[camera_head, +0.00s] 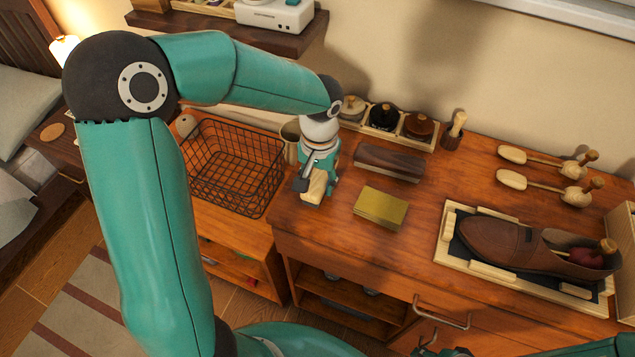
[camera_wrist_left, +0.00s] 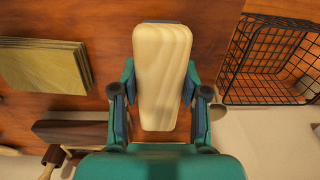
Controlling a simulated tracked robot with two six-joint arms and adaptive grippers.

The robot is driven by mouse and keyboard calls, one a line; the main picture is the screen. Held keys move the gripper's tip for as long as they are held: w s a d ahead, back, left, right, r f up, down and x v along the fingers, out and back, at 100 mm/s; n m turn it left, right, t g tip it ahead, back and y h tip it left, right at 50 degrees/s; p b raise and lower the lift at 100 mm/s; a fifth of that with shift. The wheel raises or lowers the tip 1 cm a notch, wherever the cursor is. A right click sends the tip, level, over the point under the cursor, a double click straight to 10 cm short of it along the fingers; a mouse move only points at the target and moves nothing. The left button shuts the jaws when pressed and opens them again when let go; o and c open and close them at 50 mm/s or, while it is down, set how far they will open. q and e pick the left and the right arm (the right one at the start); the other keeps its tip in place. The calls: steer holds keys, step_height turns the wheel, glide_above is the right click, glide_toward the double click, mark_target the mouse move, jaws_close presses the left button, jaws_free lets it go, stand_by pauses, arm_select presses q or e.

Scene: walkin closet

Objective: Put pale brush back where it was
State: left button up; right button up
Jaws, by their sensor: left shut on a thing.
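The pale brush (camera_wrist_left: 162,75) is a long, light wooden block between the two fingers of my left gripper (camera_wrist_left: 160,95) in the left wrist view. In the head view my left gripper (camera_head: 315,178) is shut on the pale brush (camera_head: 314,190), near the left end of the wooden dresser top (camera_head: 320,225). The gripper partly hides the brush, and I cannot tell whether the brush touches the wood. A dark brown brush (camera_head: 388,163) lies to its right. Only a small part of my right gripper (camera_head: 440,351) shows at the bottom edge, its fingers unclear.
A yellow-green stack (camera_head: 380,208) lies right of the left gripper. A wire basket (camera_head: 232,160) stands to the left. Behind are a jar rack (camera_head: 402,138) and a small brush in a holder (camera_head: 454,130). A brown shoe (camera_head: 510,246) sits in a tray (camera_head: 447,240) at right.

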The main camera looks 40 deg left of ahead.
mark_target(320, 178)
arm_select(q)
steer(key=shift+f, duration=0.8)
steer(key=o, duration=1.1)
steer(key=shift+f, duration=0.1)
steer(key=shift+o, duration=0.2)
step_height(320, 178, up, 12)
steer(key=shift+d+r, duration=0.1)
steer(key=shift+r, duration=0.05)
